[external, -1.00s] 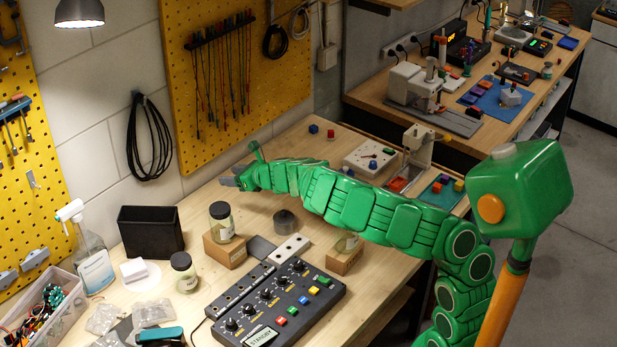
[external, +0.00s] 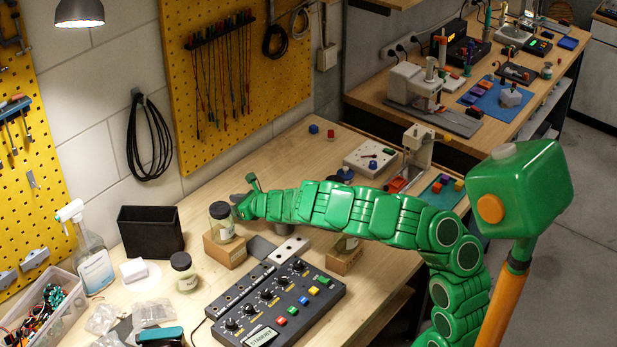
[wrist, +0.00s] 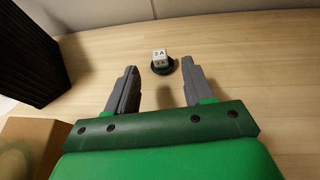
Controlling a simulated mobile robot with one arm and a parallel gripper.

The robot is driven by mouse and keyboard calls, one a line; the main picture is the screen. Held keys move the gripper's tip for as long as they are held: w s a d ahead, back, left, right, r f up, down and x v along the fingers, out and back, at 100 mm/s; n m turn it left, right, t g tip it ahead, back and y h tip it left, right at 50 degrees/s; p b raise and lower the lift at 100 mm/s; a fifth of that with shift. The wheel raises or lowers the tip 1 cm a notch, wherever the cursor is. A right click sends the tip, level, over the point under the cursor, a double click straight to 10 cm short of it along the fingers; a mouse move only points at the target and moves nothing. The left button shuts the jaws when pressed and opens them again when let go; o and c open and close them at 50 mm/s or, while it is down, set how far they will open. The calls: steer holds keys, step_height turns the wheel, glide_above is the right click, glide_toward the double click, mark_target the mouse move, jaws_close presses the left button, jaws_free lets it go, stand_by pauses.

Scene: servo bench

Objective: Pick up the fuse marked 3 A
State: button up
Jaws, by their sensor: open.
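The fuse marked 3 A (wrist: 160,55) is a small pale block with dark lettering. In the wrist view it stands on a dark round base (wrist: 163,68) on the wooden bench. My gripper (wrist: 157,80) is open and empty, with its two grey fingers apart. The fuse shows between and just beyond the fingertips, nearer the right finger, and nothing touches it. In the external view my gripper (external: 238,202) is low over the bench beside a jar; I cannot make out the fuse there.
A black bin (external: 151,231) stands left of my gripper. A lidded jar (external: 221,222) on a cardboard block (external: 225,249) is close by. A control box (external: 278,303) with knobs and coloured buttons lies in front. The bench around the fuse is clear.

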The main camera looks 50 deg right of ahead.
steer(key=shift+x, duration=2.95)
steer(key=shift+r, duration=0.1)
steer(key=shift+a, duration=0.1)
jaws_close()
